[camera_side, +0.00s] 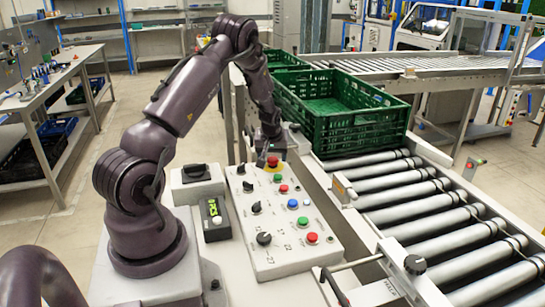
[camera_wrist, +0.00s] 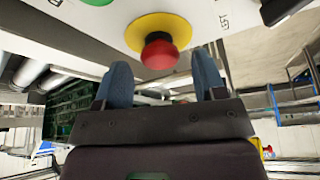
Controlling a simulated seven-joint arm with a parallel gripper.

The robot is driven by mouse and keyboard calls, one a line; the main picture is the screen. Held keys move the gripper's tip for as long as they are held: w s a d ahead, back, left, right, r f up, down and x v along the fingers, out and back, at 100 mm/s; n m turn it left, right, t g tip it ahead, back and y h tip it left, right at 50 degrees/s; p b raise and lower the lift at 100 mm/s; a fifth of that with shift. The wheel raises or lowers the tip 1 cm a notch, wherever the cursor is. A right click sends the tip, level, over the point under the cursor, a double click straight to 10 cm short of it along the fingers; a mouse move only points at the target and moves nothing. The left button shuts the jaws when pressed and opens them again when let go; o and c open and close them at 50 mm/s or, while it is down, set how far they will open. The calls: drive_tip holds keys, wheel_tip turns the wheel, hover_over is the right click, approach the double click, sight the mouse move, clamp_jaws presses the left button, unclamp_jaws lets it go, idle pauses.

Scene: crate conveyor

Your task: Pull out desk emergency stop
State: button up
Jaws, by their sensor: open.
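The emergency stop is a red mushroom button on a yellow disc (camera_side: 273,163), at the far end of the sloped desk panel (camera_side: 285,235). In the wrist view, the red button (camera_wrist: 159,55) sits on its yellow disc at the top middle. My gripper (camera_wrist: 164,75) shows there with two blue-grey fingers spread apart. The button lies just past the fingertips, roughly centred between them, and nothing is between the fingers. In the side view, my gripper (camera_side: 272,148) is just above the emergency stop; its fingers are too small to make out.
The panel carries several black knobs (camera_side: 264,238) and coloured buttons, with a red one (camera_side: 312,237) near the front. A green crate (camera_side: 375,133) stands on the roller conveyor (camera_side: 430,215) to the right. A small box with a lit display (camera_side: 214,215) stands left of the panel.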

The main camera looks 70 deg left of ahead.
drive_tip(key=shift+a+f, duration=0.15)
drive_tip(key=shift+f, duration=0.3)
drive_tip(key=shift+c, duration=0.2)
clamp_jaws()
drive_tip(key=shift+r, duration=0.7)
drive_tip(key=shift+o, duration=0.2)
unclamp_jaws()
drive_tip(key=v, duration=1.3)
